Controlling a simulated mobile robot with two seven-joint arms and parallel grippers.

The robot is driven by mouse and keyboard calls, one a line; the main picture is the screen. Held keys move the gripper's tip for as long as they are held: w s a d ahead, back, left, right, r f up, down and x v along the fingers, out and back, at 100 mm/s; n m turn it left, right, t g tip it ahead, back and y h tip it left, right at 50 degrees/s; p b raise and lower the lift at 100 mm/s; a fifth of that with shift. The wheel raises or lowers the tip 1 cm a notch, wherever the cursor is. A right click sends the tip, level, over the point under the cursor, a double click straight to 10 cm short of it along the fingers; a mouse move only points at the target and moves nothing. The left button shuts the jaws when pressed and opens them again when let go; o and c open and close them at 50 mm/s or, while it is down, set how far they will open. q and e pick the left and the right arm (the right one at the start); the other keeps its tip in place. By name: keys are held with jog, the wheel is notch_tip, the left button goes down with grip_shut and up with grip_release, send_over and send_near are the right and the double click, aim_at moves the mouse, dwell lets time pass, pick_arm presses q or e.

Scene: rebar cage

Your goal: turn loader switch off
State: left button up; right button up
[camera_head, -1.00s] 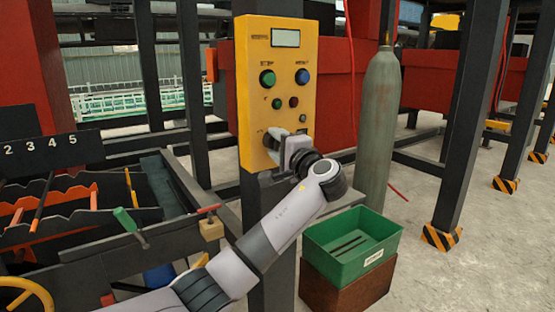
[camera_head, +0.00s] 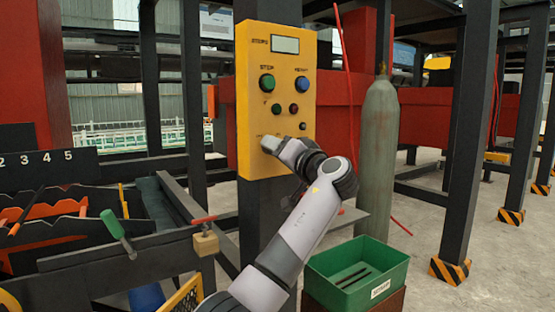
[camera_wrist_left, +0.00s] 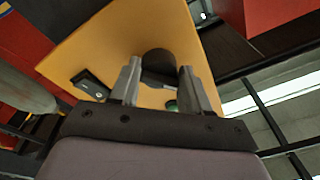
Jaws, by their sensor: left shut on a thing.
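The yellow control panel (camera_head: 276,65) stands upright on a dark post, with a small display, a green and a blue button on top and smaller controls below. My left gripper (camera_head: 270,144) is at the panel's lower left part. In the left wrist view the yellow panel (camera_wrist_left: 118,45) fills the middle, and my left gripper's fingers (camera_wrist_left: 160,72) stand on either side of a dark round knob (camera_wrist_left: 158,62), shut on it. The gripper hides this knob in the head view. The label above it is too small to read. My right gripper is not in view.
A grey gas cylinder (camera_head: 379,150) stands right of the panel. A green bin (camera_head: 345,290) is below it. Dark posts with striped feet (camera_head: 449,271) line the right.

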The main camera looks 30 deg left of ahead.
pick_arm(q)
jog(key=shift+w+f+n, duration=0.1)
jog(key=shift+f+n, duration=0.15)
jog(key=shift+n, duration=0.35)
jog(key=shift+r+b, duration=0.1)
jog(key=shift+b, duration=0.2)
jog(key=o, duration=1)
jog(key=v, duration=0.7)
jog(key=shift+d, duration=0.15)
